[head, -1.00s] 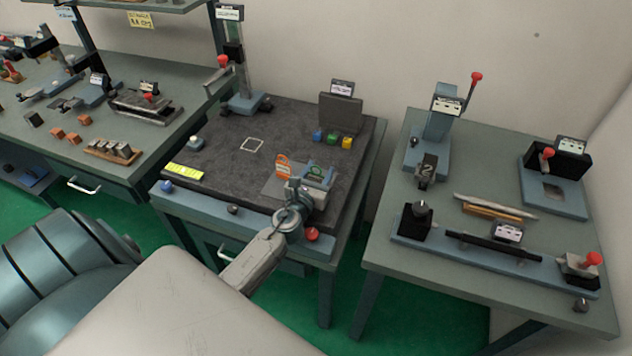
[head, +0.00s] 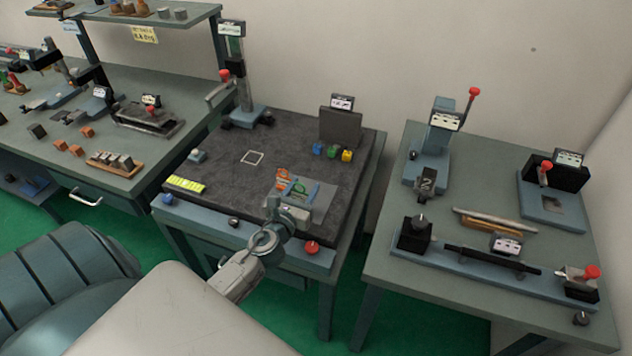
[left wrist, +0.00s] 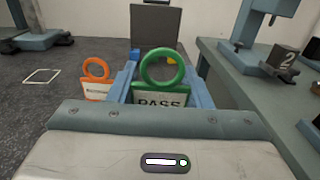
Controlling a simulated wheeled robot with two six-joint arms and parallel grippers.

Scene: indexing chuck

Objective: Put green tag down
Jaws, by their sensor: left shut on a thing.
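The green tag (head: 299,189) has a ring on top, and in the left wrist view the green tag (left wrist: 162,70) shows a plate reading PASS. My left gripper (left wrist: 160,85) is shut on it, with a blue finger on each side. In the head view my left gripper (head: 293,203) is over the grey mat (head: 326,193) at the front right of the dark slab. An orange tag (head: 282,178) stands just left of the green one, apart from it in the left wrist view (left wrist: 97,78). Whether the green tag touches the mat is hidden. My right gripper is not in view.
Blue, green and yellow cubes (head: 332,151) sit before a dark upright block (head: 340,126) at the back. A white square outline (head: 252,157) marks the slab. A red knob (head: 312,247) is on the front edge. The slab's middle is clear.

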